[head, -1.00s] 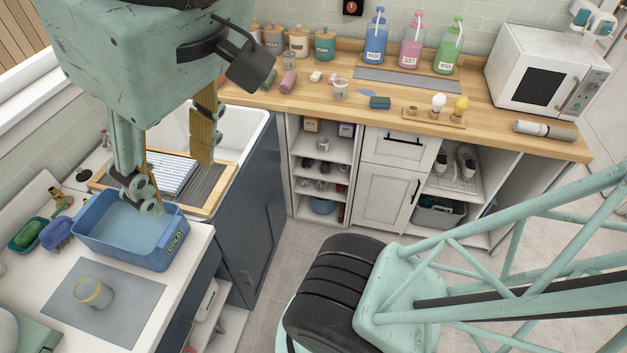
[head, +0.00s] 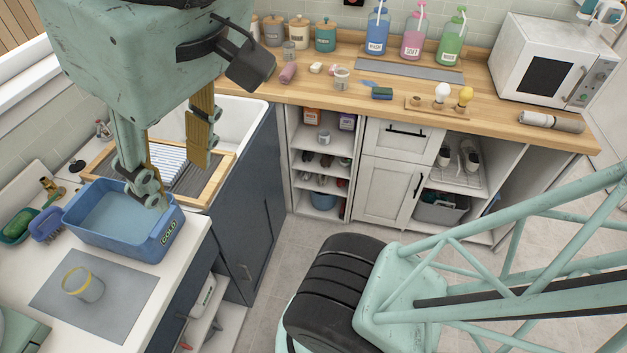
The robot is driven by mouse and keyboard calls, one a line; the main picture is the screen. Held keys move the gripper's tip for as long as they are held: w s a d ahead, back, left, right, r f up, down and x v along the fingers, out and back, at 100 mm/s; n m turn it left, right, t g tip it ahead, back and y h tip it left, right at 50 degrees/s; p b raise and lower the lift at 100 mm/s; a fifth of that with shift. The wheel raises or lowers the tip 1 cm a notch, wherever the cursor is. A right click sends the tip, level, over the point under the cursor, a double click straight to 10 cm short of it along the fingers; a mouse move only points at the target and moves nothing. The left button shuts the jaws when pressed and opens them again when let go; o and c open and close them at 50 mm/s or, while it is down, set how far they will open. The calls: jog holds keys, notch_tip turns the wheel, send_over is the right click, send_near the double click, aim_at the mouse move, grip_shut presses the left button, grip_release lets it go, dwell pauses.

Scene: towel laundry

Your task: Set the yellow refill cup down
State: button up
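The yellow refill cup is a clear cup with a yellow rim (head: 94,291). It stands on the grey mat (head: 125,309) on the white counter at the lower left, with nothing holding it. My gripper (head: 175,172) hangs at the upper left, with its two fingers wide apart and nothing visible between them. One finger is in front of the blue basin and the other in front of the wooden-framed drying rack. The gripper is apart from the cup, up and to its right in the picture.
The blue basin marked COLD (head: 142,247) holds water behind the mat. The wooden-framed rack (head: 219,178) sits beyond. The wooden counter (head: 400,112) at the back carries bottles, jars and a microwave (head: 525,72).

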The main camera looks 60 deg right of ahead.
notch_tip(320, 180, down, 6)
jog(key=b, duration=0.5)
jog(key=shift+s, duration=0.15)
jog(key=shift+a+f, duration=0.1)
jog(key=shift+a, duration=0.05)
